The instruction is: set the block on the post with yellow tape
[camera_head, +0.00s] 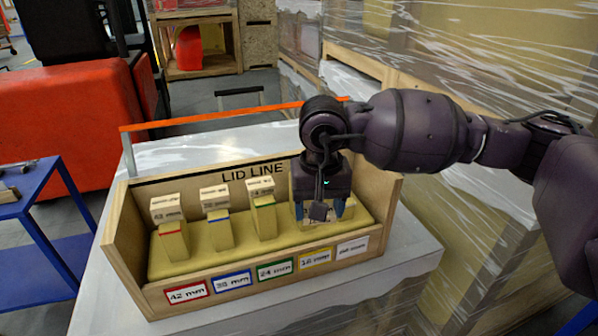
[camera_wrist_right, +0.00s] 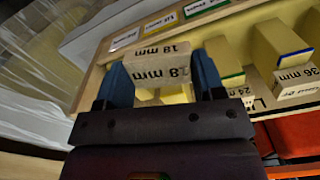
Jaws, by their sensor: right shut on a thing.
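My right gripper (camera_head: 322,208) points down over the fourth position of the wooden box and is shut on a pale block. In the right wrist view the block (camera_wrist_right: 158,62), marked 18 mm, sits between the two blue fingers (camera_wrist_right: 163,84). The post with yellow tape is not clearly seen; the gripper and block cover that place. I cannot tell whether the block touches a post. The yellow-framed label (camera_head: 315,257) is on the box front below the gripper. My left gripper is not in view.
The wooden box (camera_head: 118,238) stands on a white wrapped surface. Inside, blocks sit on posts with red (camera_head: 173,240), blue (camera_head: 219,232) and green tape (camera_head: 265,218), left of my gripper. An orange bar (camera_head: 210,118) runs behind the box. A blue table (camera_head: 40,200) stands left.

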